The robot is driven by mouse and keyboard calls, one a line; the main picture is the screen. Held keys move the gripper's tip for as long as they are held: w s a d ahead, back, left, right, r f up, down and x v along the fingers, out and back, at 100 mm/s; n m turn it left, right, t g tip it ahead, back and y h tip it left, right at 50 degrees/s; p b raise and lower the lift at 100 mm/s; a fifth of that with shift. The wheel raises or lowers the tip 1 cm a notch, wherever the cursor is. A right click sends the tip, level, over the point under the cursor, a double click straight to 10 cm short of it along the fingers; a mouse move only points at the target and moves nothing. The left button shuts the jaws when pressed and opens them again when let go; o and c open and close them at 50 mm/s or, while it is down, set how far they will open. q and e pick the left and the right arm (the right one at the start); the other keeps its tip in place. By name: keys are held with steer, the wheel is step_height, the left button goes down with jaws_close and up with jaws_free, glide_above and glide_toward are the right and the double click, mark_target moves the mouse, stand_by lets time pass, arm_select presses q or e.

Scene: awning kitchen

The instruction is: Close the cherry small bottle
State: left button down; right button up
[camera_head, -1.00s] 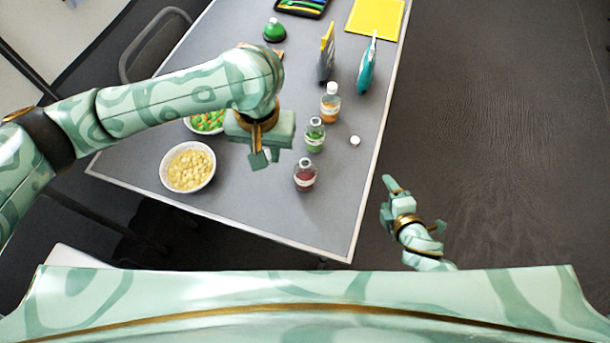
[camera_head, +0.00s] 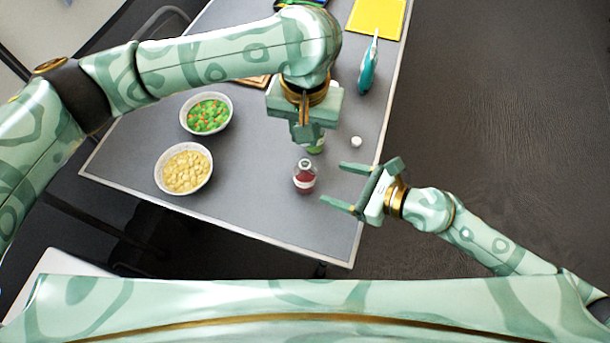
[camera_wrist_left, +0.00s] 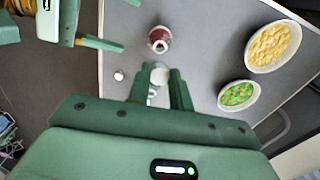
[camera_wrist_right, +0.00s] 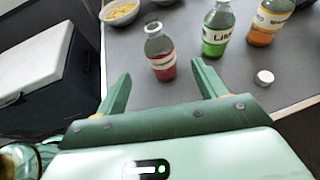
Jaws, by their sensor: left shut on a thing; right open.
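The cherry bottle (camera_head: 304,177), small with red contents and a pale label, stands upright on the table. In the right wrist view the bottle (camera_wrist_right: 160,58) shows a clear neck with no cap on it. My left gripper (camera_head: 305,138) points down just behind it, above the lime bottle. In the left wrist view its fingers are shut on a small white cap (camera_wrist_left: 160,76), apart from the cherry bottle (camera_wrist_left: 159,40). My right gripper (camera_head: 338,185) is open and empty, to the right of the cherry bottle, its fingers pointing toward it.
The lime bottle (camera_wrist_right: 217,32) and an orange bottle (camera_wrist_right: 268,24) stand close behind. A loose white cap (camera_head: 356,142) lies near the table's right edge. Two bowls, one of yellow pieces (camera_head: 184,168) and one of green and orange pieces (camera_head: 206,114), are at left. Table between is clear.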

mark_target(298, 172)
steer(key=x, duration=1.2)
steer(key=shift+d, duration=0.1)
steer(key=c, duration=1.5)
arm_select(q)
steer(key=shift+s+f, duration=0.1)
steer(key=shift+f, duration=2.35)
steer(key=shift+f, duration=0.9)
steer(key=shift+f, duration=0.55)
arm_select(e)
jaws_close()
